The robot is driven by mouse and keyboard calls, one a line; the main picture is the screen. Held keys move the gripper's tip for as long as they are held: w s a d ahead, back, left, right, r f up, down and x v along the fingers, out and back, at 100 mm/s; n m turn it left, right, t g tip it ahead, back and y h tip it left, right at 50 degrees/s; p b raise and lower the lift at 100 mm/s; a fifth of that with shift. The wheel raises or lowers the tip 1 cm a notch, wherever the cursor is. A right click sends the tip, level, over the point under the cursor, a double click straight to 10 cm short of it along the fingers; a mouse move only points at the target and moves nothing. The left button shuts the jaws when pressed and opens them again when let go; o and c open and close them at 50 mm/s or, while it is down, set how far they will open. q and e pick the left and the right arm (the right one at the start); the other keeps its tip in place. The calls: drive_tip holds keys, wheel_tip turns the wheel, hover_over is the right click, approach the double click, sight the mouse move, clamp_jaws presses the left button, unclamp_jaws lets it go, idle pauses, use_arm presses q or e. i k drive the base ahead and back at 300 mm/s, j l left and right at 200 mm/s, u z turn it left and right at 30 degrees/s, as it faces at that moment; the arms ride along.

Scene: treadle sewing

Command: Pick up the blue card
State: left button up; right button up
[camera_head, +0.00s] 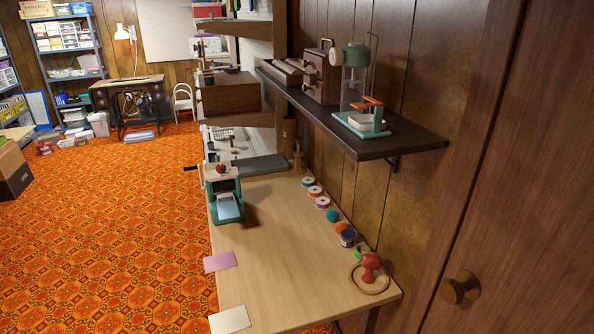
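A pale blue card-like sheet (227,203) lies on the front of a small teal hand-cranked machine (226,184) on the wooden table; it is the only blue card-like thing I can make out. A pink card (220,262) lies flat near the table's left edge, in front of the machine. A cream card (230,320) lies at the table's near left corner. Neither of my grippers is in view.
Several thread spools (323,203) line the wooden table's (285,270) right side. A dark shelf (385,147) overhangs the right. The table's middle is clear. A door (520,200) stands at right.

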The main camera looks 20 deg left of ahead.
sight(228, 210)
drive_tip(key=j+z, duration=0.45)
drive_tip(key=j, duration=0.95)
drive_tip(key=j+z, duration=0.15)
drive_tip(key=j, duration=0.3)
drive_tip(key=i+j+z, duration=0.2)
drive_tip(key=j, duration=0.25)
drive_tip(key=k, duration=0.1)
